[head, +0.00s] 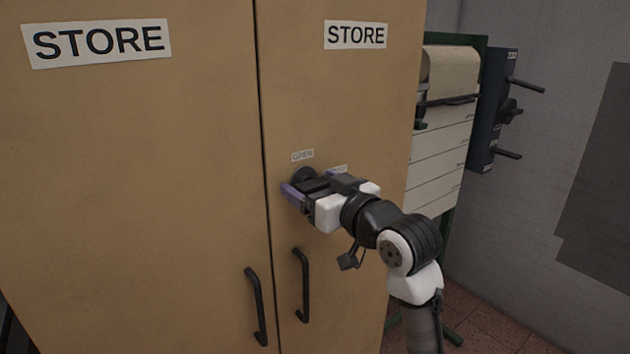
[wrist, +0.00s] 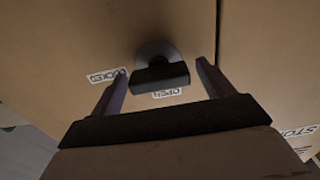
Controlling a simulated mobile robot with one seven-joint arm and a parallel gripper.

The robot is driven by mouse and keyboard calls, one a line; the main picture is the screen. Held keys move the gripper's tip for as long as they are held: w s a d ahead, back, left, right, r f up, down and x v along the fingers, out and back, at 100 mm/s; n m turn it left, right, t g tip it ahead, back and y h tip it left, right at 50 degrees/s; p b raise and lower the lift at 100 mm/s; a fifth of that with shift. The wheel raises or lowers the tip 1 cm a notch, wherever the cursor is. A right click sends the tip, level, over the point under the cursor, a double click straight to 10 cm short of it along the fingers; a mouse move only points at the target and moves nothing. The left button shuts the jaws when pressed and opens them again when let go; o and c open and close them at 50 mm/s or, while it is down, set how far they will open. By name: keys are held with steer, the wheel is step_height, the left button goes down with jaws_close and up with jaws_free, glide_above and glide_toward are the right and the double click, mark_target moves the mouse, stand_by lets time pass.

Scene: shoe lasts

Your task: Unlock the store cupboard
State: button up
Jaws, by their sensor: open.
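The tan store cupboard (head: 150,170) has two shut doors, each with a STORE label. A dark knob (head: 304,174) sits on the right door, partly hidden by my gripper (head: 298,186) in the head view. In the wrist view the knob (wrist: 160,74) has a round base and a dark bar-shaped grip. My open gripper (wrist: 161,68) faces the door, with one finger on each side of the knob and gaps showing. An OPEN label (head: 302,155) is above the knob and a LOCKED label (wrist: 107,76) to one side. Which label the knob points at I cannot tell.
Two black door handles (head: 256,305) (head: 302,285) stick out below the knob, either side of the door seam. A green-framed rack (head: 440,130) with pale sheets stands right of the cupboard. A dark blue wall panel (head: 490,110) with protruding pegs is beyond it.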

steer(key=c, duration=1)
steer(key=shift+f+n+b, duration=0.15)
steer(key=shift+n+b, duration=0.15)
steer(key=shift+b, duration=0.1)
steer(key=n+b, duration=0.2)
steer(key=b, duration=0.1)
steer(key=shift+f+n, duration=0.15)
steer(key=shift+n, duration=0.15)
steer(key=n+b, duration=0.5)
steer(key=shift+a, duration=0.15)
steer(key=n+b, duration=0.3)
steer(key=n, duration=0.2)
steer(key=shift+s+n+b, duration=0.1)
steer(key=shift+n+b, duration=0.25)
steer(key=shift+n, duration=0.05)
steer(key=shift+n+b, duration=0.9)
steer(key=shift+n, duration=1)
